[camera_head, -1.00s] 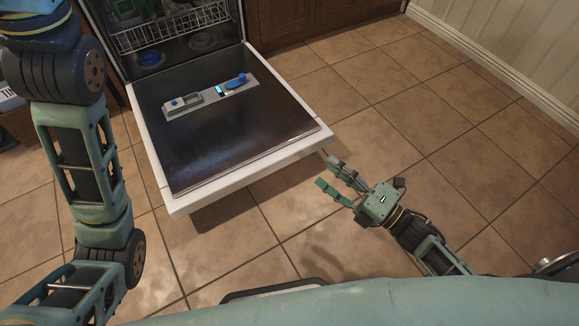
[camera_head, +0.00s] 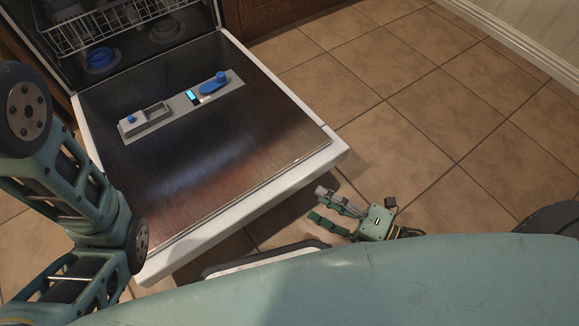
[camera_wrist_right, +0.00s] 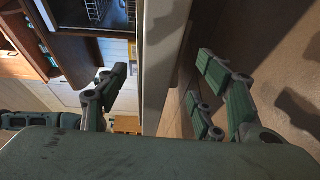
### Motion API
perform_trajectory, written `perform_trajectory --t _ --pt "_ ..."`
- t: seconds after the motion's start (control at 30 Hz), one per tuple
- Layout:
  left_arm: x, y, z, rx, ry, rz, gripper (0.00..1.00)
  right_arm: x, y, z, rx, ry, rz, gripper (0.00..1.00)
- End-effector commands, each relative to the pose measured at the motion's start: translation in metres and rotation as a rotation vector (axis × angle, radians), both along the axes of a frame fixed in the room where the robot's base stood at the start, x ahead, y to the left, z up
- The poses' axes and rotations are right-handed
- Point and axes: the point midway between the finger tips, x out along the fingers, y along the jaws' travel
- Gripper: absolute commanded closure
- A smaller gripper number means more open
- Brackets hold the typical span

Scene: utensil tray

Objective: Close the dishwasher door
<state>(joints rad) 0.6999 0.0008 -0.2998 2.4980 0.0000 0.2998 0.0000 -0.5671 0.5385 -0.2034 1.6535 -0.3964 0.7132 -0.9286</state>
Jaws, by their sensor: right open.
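The dishwasher door (camera_head: 190,130) is open, lowered to a near-flat position with its inner face up. Its white front edge (camera_head: 255,215) faces me. My right gripper (camera_head: 330,208) is open and empty, just below and right of the door's right front corner in the head view. In the right wrist view the pale door edge (camera_wrist_right: 163,60) runs up between the spread fingers of my right gripper (camera_wrist_right: 165,95); I cannot tell whether they touch it. My left arm crosses the left side of the head view, and its gripper is out of the picture.
The dishwasher's lower rack (camera_head: 100,25) sits inside the tub at the back. A detergent panel (camera_head: 180,103) with blue caps is on the door. Tiled floor (camera_head: 430,110) lies clear to the right, up to a white baseboard (camera_head: 520,50).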

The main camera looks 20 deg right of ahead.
Motion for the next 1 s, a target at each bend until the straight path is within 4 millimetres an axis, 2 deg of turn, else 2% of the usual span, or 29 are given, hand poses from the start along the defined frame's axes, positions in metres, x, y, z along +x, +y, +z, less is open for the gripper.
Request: perform_trajectory --t 0.17,0.4,0.6,0.93,1.0 --pt "-0.002 0.0 -0.011 -0.001 -0.003 -0.002 0.35 0.008 0.009 -0.005 0.0 0.0 0.002 0.39" --pt "-0.002 0.0 -0.033 -0.001 -0.002 -0.002 0.35 0.037 0.035 -0.007 0.001 -0.001 0.002 0.39" --pt "-0.002 0.0 -0.043 0.0 -0.003 -0.001 0.35 0.053 0.05 -0.005 0.001 -0.001 0.002 0.39" --pt "-0.002 0.0 -0.043 -0.001 -0.004 -0.002 0.35 0.056 0.053 -0.004 0.0 0.003 0.001 0.39" --pt "-0.002 0.0 -0.043 -0.001 -0.004 -0.002 0.35 0.056 0.053 -0.004 0.0 0.003 0.001 0.44"
